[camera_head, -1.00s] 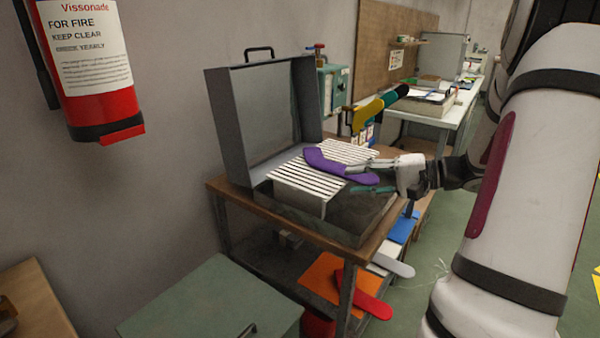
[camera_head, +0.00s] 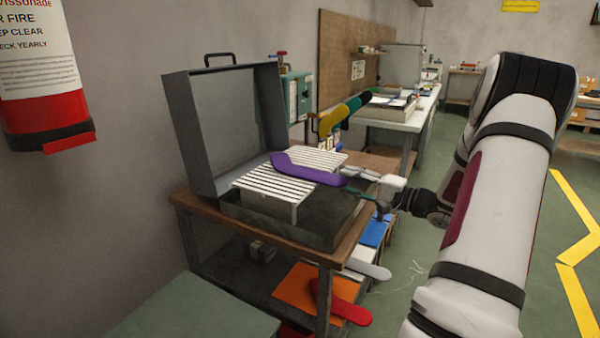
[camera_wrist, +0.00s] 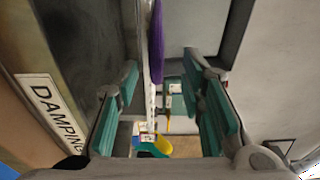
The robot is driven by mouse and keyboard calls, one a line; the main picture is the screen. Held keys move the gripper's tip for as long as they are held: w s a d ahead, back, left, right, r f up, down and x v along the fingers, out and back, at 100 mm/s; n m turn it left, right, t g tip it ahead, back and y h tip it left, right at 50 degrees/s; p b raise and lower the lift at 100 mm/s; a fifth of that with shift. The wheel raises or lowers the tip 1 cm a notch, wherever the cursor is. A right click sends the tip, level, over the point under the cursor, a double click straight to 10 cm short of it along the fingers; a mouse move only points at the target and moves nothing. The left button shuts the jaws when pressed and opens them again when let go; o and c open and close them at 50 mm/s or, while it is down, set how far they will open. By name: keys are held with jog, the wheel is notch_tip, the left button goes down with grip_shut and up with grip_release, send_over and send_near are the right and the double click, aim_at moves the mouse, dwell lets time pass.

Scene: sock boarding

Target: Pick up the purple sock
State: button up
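The purple sock (camera_head: 305,170) lies flat on a white slatted rack (camera_head: 262,190) inside an open grey case (camera_head: 228,125). Its right end sticks out past the rack's right edge. In the wrist view the sock (camera_wrist: 157,40) shows edge-on as a thin purple strip, lined up with the gap between the teal-padded fingers (camera_wrist: 163,100). The fingers are wide apart, and neither is seen touching the sock.
The case stands on a wooden table (camera_head: 190,203). A lower shelf holds orange (camera_head: 297,285) and red (camera_head: 340,305) flat pieces. A yellow-and-green sock-shaped item (camera_head: 340,115) stands behind. The floor at right is open.

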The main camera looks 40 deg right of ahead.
aim_at(332, 176)
jog(key=shift+a+f+b+x, duration=0.1)
jog(key=shift+a+b+x, duration=0.15)
jog(key=shift+x, duration=1.1)
jog(key=shift+a+f+b+x, duration=0.1)
jog(key=shift+a+b+x, duration=0.1)
jog(key=shift+x, duration=1.15)
jog(key=shift+s, duration=0.1)
jog(key=shift+c, duration=0.2)
grip_shut()
